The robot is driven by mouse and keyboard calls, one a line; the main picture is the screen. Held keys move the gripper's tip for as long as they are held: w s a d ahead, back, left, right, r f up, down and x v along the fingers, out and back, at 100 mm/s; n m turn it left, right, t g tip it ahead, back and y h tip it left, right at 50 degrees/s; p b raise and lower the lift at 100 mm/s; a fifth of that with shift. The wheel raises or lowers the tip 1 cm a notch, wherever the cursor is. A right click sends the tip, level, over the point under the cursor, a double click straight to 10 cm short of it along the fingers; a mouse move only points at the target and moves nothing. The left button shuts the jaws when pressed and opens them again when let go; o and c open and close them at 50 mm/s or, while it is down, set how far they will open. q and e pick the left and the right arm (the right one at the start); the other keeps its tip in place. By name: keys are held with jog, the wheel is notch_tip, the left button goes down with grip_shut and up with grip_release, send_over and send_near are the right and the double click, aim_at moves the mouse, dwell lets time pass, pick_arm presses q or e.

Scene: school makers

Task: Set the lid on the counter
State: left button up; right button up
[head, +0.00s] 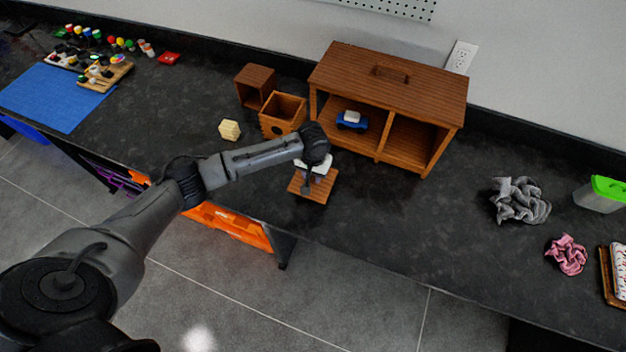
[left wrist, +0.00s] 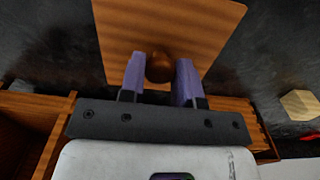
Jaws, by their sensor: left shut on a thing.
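The lid (head: 323,189) is a flat square wooden plate with a round brown knob, over the front part of the dark counter (head: 400,215). In the left wrist view the lid (left wrist: 120,30) fills the top middle. My left gripper (head: 307,187) points down over it. Its two purple-grey fingers (left wrist: 160,75) are shut on the knob (left wrist: 159,68) from both sides. I cannot tell whether the lid touches the counter or hangs just above it. My right gripper is not in view.
An open wooden box (head: 283,124) and a small wooden cubby (head: 256,86) stand behind, left of a wooden cabinet (head: 388,84) holding a blue toy car (head: 351,121). A pale block (head: 229,130) lies left. Grey cloth (head: 520,201) lies right; counter between is clear.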

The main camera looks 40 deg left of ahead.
aim_at(313, 181)
pick_arm(q)
notch_tip(313, 181, down, 3)
jog(key=shift+f+b, duration=0.1)
jog(key=shift+b, duration=0.3)
jog(key=shift+f, duration=0.3)
jog(key=shift+f, duration=0.15)
jog(key=o, duration=0.9)
jog(key=shift+o, duration=0.2)
